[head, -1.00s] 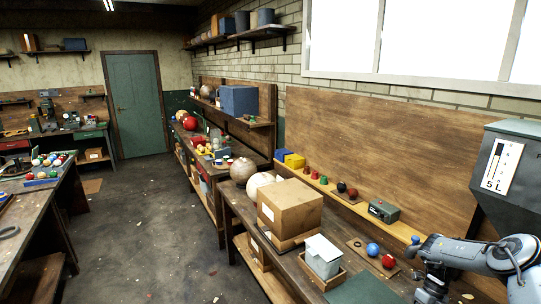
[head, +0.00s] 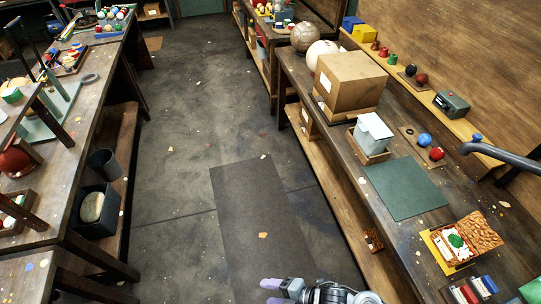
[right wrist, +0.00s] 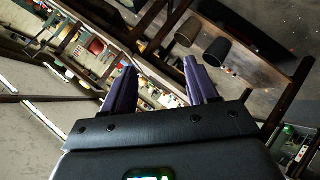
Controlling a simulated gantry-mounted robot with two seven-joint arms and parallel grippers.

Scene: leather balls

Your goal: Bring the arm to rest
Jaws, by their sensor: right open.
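My right gripper (head: 272,291) shows at the bottom of the head view, in front of the dark floor mat and left of the right-hand bench. Its purple fingers point left. In the right wrist view, the two fingers (right wrist: 158,78) stand apart with nothing between them, so it is open and empty. My left gripper is in neither view.
The right-hand bench (head: 343,150) carries a cardboard box (head: 350,82), a small white bin (head: 372,133), a green mat (head: 405,188) and two small balls. A cluttered bench (head: 88,118) stands at left. The floor aisle (head: 185,130) between them is clear.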

